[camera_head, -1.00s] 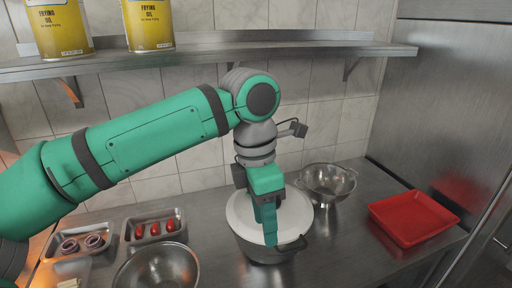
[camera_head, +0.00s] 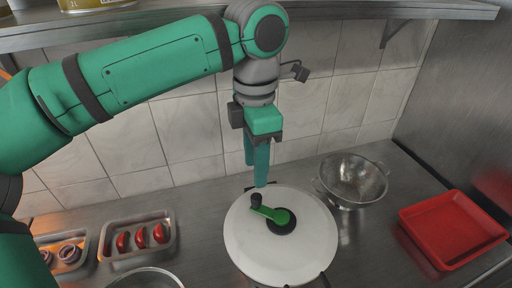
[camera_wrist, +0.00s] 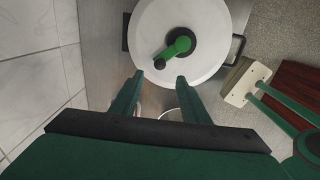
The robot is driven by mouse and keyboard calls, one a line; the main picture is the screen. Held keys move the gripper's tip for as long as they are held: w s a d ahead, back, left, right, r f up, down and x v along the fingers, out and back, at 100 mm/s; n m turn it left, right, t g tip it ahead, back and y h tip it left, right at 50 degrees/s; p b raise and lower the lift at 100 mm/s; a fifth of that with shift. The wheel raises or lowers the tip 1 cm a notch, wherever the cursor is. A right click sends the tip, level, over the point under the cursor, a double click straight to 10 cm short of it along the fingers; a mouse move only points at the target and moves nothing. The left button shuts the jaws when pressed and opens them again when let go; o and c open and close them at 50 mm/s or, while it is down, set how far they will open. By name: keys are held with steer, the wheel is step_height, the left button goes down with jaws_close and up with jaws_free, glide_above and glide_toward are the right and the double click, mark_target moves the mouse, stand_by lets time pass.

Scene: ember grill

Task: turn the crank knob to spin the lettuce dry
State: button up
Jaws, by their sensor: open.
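The salad spinner has a round white lid (camera_head: 300,240) and stands on the steel counter. A green crank arm (camera_head: 270,213) lies across a dark hub on the lid, with a black crank knob (camera_head: 256,200) at its outer end, on the upper left. In the wrist view the knob (camera_wrist: 160,63) lies just beyond my fingertips and the crank arm (camera_wrist: 177,47) points right and up from it. My gripper (camera_head: 259,182) points down, open and empty, above the back edge of the lid. In the wrist view my gripper (camera_wrist: 160,77) shows two separated fingers with nothing between them.
A metal colander (camera_head: 352,180) stands right of the spinner, with a red tray (camera_head: 455,228) farther right. A steel tray (camera_head: 110,252) with red vegetables (camera_head: 140,239) and a steel bowl (camera_head: 146,279) are at left. The shelf (camera_head: 160,22) runs along the wall above.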

mark_target(257, 196)
steer(key=f, duration=0.9)
steer(key=shift+w+d+f, duration=0.1)
steer(key=shift+d, duration=0.2)
steer(key=shift+a+f, duration=0.3)
steer(key=shift+f, duration=0.45)
steer(key=shift+d, duration=0.1)
steer(key=c, duration=0.9)
jaws_close()
